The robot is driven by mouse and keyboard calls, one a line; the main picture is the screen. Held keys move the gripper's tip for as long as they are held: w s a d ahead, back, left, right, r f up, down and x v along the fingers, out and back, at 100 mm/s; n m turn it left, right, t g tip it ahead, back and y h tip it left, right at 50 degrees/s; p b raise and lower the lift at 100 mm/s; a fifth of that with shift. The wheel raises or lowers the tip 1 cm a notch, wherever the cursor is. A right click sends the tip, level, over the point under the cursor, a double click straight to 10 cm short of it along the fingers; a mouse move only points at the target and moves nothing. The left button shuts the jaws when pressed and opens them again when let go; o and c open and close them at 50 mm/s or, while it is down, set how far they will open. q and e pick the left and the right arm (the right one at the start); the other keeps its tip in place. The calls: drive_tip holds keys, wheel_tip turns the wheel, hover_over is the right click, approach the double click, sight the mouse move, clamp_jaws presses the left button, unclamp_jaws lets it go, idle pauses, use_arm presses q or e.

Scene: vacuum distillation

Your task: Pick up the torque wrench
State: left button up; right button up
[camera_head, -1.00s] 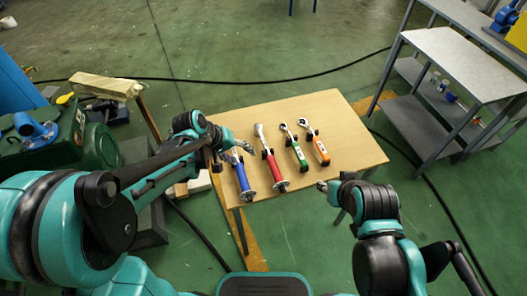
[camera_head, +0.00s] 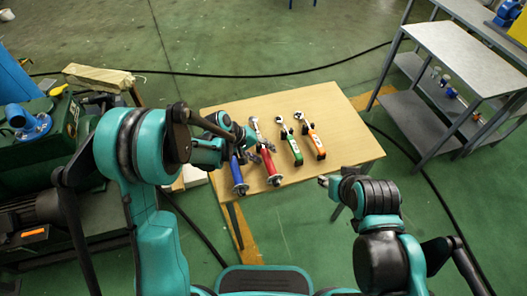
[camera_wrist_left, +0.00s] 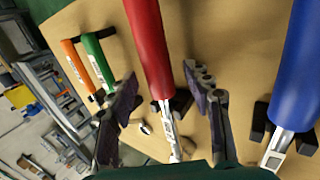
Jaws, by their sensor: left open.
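Several wrench-like tools lie in a row on the table. A blue-handled one (camera_head: 238,177) is on the left and a red-handled one (camera_head: 270,167) is beside it. A green-handled one (camera_head: 293,149) and an orange-handled one (camera_head: 316,145) lie to the right. I cannot tell which is the torque wrench. My left gripper (camera_head: 258,155) is open over the red-handled tool and partly hides it. In the left wrist view the red handle (camera_wrist_left: 149,45) runs between the two open fingers (camera_wrist_left: 160,76). My right gripper (camera_head: 323,181) is near the table's front edge; its jaws are too small to read.
The wooden table (camera_head: 340,115) is bare at its back and right. A grey shelf cart (camera_head: 455,65) stands at right. Green equipment (camera_head: 50,140) and a wooden beam (camera_head: 98,76) stand at left. Black cables cross the floor.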

use_arm(q)
clamp_jaws()
drive_tip(key=shift+r, duration=0.15)
drive_tip(key=shift+r, duration=0.25)
wheel_tip(320, 180, up, 4)
drive_tip(key=shift+f+p, duration=0.1)
drive_tip(key=shift+p, duration=1.15)
drive_tip(key=s+r+p, duration=0.1)
drive_tip(key=s+r, duration=0.2)
drive_tip(key=s, duration=0.2)
drive_tip(key=s+d+r+p, duration=0.1)
drive_tip(key=s+r+p, duration=0.1)
drive_tip(key=s, duration=0.4)
drive_tip(key=shift+s+d+r+p, duration=0.25)
drive_tip(key=shift+r+p, duration=0.05)
drive_tip(key=shift+r, duration=0.45)
